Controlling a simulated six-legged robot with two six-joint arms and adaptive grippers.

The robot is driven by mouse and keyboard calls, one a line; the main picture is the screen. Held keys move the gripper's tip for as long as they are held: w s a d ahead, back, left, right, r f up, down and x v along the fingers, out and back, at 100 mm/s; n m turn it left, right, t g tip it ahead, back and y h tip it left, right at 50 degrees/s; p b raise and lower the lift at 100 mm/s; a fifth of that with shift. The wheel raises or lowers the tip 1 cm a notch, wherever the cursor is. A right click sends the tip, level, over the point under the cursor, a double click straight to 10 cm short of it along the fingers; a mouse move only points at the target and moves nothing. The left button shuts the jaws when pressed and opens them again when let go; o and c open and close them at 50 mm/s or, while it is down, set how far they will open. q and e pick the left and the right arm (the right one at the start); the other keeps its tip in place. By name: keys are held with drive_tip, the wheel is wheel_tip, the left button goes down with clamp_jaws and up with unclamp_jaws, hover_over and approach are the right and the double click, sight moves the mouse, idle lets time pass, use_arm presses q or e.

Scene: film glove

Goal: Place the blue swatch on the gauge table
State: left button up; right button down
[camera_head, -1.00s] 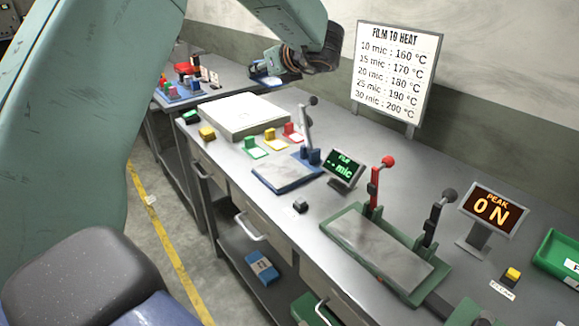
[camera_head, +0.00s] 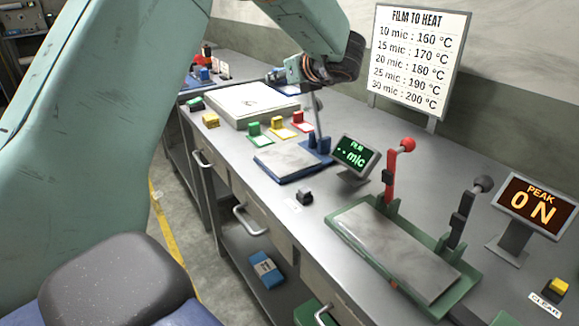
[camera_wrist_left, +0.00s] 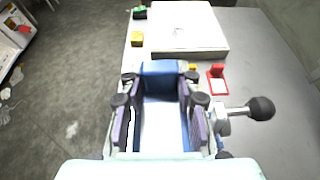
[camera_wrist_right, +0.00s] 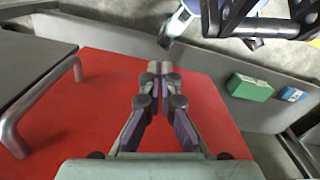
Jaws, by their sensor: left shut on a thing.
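My left gripper (camera_head: 274,77) is shut on the blue swatch, whose blue tab (camera_wrist_left: 160,78) sits between the fingertips in the left wrist view. In the head view, a pale, blue-edged piece (camera_head: 286,89) shows just under this gripper, behind the gauge table. The gauge table (camera_head: 287,160) is a grey plate on a blue base with an upright lever. The lever's black knob (camera_wrist_left: 262,108) shows right of the fingers in the left wrist view. Between the fingers is a pale blue-edged surface; I cannot tell card from table. My right gripper (camera_wrist_right: 160,72) is shut and empty.
Green, yellow (camera_head: 278,130) and red swatches stand beside the gauge table, near a white box (camera_head: 245,103). The film display (camera_head: 354,155) and green-based press (camera_head: 405,250) are to the right. A red surface (camera_wrist_right: 90,100) lies beneath my right gripper.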

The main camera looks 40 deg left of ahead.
use_arm(q)
drive_tip(key=shift+d+f, duration=0.15)
drive_tip(key=shift+f, duration=0.2)
hover_over(282, 153)
wheel_tip(282, 153, down, 6)
drive_tip(key=f, duration=0.5)
drive_tip(key=f+b, duration=0.1)
drive_tip(key=f, duration=0.1)
drive_tip(key=shift+s+d+f, duration=0.15)
drive_tip(key=shift+d+f, duration=0.05)
drive_tip(key=shift+d, duration=0.1)
drive_tip(key=shift+a+f, duration=0.25)
drive_tip(key=shift+f, duration=0.35)
drive_tip(key=f, duration=0.2)
drive_tip(key=shift+d+f+b, duration=0.25)
drive_tip(key=shift+f+b, duration=0.05)
drive_tip(key=shift+f, duration=0.3)
drive_tip(key=shift+a+f, duration=0.1)
drive_tip(key=shift+a, duration=0.1)
